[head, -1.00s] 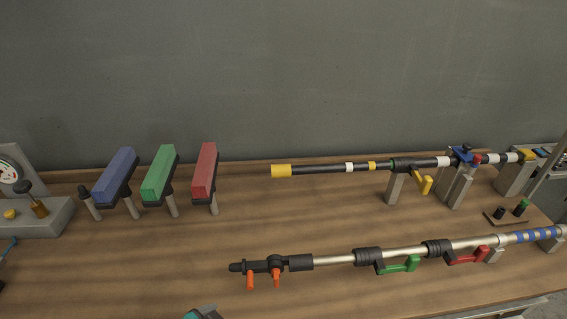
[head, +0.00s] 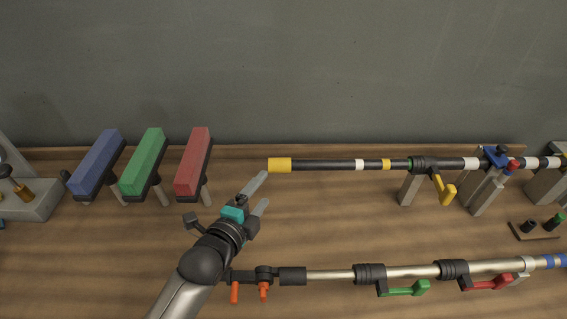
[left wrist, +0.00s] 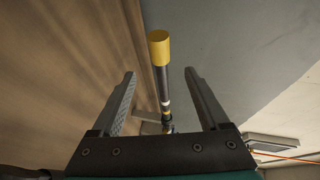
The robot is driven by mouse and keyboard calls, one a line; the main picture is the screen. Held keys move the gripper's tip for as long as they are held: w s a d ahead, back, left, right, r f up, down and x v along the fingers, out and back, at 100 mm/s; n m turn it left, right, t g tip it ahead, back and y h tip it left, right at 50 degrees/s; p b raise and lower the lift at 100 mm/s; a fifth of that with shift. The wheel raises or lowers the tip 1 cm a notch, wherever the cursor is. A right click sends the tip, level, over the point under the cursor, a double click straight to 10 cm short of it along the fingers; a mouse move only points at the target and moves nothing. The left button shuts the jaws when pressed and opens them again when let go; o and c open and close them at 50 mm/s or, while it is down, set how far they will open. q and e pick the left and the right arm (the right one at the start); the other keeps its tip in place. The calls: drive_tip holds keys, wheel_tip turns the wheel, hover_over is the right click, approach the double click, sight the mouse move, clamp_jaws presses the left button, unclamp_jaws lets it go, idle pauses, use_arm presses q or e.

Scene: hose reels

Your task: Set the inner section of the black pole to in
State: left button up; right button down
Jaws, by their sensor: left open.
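The black pole (head: 320,164) lies level along the back of the bench on grey stands, with a yellow end cap (head: 280,165) at its left end. White and yellow bands ring its thin inner section. A black collar with a yellow lever (head: 445,190) sits to the right of the bands. My left gripper (head: 262,194) is open and empty, just left of and in front of the yellow cap, not touching it. In the left wrist view the yellow cap (left wrist: 159,48) and pole appear between and beyond the open fingers (left wrist: 160,85). My right gripper is not in view.
A silver pole (head: 330,274) with green and red levers and an orange-handled end lies along the front, close to my left arm. Blue, green and red blocks (head: 192,162) stand at left on posts. A dark wall rises behind the bench (head: 320,220).

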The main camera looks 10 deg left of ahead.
sight(279, 170)
use_arm(q)
drive_tip(key=x, duration=0.7)
drive_tip(key=shift+b, duration=0.35)
drive_tip(key=x, duration=0.4)
drive_tip(key=shift+w+f+b, duration=0.1)
drive_tip(key=shift+w+b, duration=0.2)
drive_tip(key=shift+b, duration=0.1)
drive_tip(key=shift+w+d+f, duration=0.15)
drive_tip(key=shift+w, duration=0.5)
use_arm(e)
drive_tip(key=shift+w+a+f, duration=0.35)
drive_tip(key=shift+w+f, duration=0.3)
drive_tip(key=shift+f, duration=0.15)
use_arm(q)
drive_tip(key=shift+c, duration=0.3)
clamp_jaws()
